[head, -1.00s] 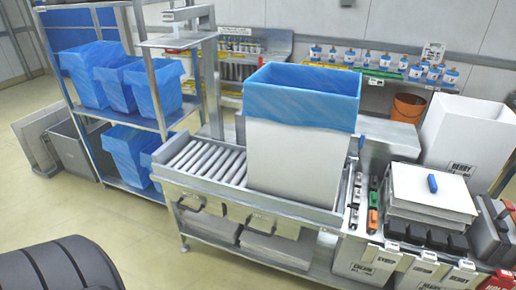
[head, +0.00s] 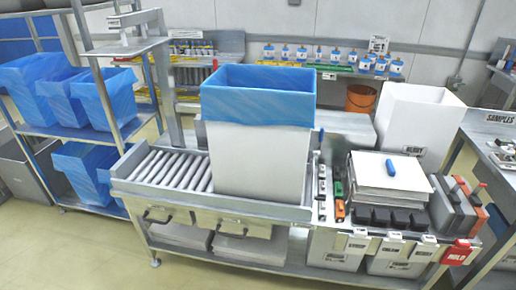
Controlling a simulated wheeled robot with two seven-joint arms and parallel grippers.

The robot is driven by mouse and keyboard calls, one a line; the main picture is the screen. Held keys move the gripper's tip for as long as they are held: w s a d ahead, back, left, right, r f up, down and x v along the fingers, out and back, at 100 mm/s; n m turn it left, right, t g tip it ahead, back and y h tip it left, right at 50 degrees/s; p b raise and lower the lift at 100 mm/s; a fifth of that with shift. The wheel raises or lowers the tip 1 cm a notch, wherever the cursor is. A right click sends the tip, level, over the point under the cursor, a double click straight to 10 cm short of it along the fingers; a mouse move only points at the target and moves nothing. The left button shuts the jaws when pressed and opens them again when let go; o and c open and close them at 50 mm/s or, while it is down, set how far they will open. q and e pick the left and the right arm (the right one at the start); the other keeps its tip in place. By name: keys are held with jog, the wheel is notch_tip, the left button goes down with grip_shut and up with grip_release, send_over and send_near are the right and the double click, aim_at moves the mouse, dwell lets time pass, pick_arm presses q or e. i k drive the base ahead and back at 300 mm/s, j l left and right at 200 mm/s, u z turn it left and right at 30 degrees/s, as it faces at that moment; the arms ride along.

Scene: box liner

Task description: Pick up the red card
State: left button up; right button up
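A red card (head: 457,252) with white lettering that looks like "HOLD" hangs at the front right corner of the workbench (head: 270,262), past the row of white tags. It is upright and faces the front. Nothing is touching it that I can see besides the bench edge behind it. Neither of my grippers is in view.
A white box with a blue liner (head: 255,95) stands on the roller conveyor (head: 172,168). White tags (head: 391,244) hang along the front edge. Black blocks (head: 380,216) and grey-and-orange units (head: 462,205) sit near the card. A samples table (head: 490,140) stands right. Floor in front is clear.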

aim_at(456, 256)
jog(key=z, duration=1.65)
jog(key=i+l, duration=0.2)
jog(key=l, duration=0.15)
jog(key=i+l, duration=0.2)
jog(key=l, duration=0.15)
jog(key=i+l, duration=0.2)
jog(key=l, duration=0.15)
jog(key=i+l+u, duration=0.1)
jog(key=l, duration=0.25)
jog(key=i, duration=0.1)
